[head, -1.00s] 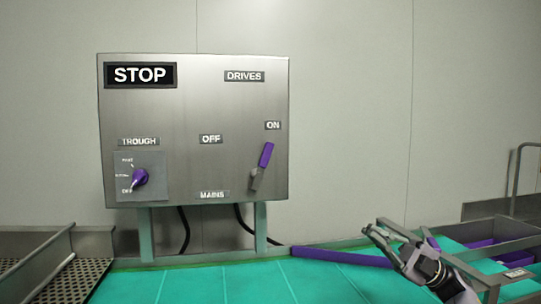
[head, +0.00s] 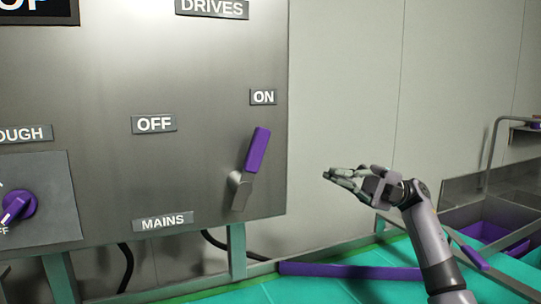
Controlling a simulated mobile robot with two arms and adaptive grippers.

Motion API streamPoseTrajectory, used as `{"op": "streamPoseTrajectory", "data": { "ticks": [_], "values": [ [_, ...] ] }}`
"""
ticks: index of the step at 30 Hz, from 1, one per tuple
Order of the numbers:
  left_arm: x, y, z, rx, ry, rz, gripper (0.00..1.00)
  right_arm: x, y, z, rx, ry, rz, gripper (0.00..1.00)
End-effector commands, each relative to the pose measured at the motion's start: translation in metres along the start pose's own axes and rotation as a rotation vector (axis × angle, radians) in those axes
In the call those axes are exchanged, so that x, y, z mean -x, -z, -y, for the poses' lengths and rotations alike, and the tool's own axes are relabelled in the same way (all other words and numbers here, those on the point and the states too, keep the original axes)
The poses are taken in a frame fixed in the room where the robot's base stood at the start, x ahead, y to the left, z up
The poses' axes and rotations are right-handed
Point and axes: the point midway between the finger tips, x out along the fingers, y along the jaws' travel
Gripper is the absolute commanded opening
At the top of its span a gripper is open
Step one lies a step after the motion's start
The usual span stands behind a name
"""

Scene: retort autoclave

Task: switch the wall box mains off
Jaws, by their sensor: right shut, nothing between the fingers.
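The wall box (head: 95,100) is a grey metal panel filling the left half of the head view. Its mains lever (head: 257,150) has a purple handle on a metal arm and tilts up and right, towards the ON label (head: 263,97). The OFF label (head: 154,124) is to the left of the lever, and the MAINS label (head: 163,222) is below it. My right gripper (head: 330,175) is shut and empty, to the right of the lever and apart from it, with its fingers pointing left. My left gripper is not in view.
A purple trough knob (head: 17,207) is on the box's left side. A purple bar (head: 350,271) lies on the green surface (head: 320,290) below. Metal rails and purple trays (head: 490,235) are at the right. The wall between box and gripper is clear.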

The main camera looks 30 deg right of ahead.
Motion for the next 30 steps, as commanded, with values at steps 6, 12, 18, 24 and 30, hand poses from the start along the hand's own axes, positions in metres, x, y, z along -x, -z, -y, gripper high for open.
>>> {"op": "streamPoseTrajectory", "data": {
  "ticks": [6, 12, 18, 24, 30],
  "values": [
    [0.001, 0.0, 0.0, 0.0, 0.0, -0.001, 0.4, -0.002, 0.0, 0.0, 0.0, -0.001, -0.001, 0.0],
    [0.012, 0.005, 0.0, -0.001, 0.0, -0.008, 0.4, -0.026, 0.001, -0.003, 0.001, -0.001, -0.004, 0.0],
    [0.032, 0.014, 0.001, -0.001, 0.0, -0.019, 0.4, -0.069, 0.0, -0.005, 0.0, -0.003, -0.004, 0.0],
    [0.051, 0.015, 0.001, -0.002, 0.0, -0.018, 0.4, -0.11, 0.0, -0.005, 0.0, -0.004, -0.003, 0.0],
    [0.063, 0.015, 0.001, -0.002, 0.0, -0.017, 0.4, -0.134, 0.0, -0.003, 0.0, -0.003, -0.001, 0.0]
  ]
}}
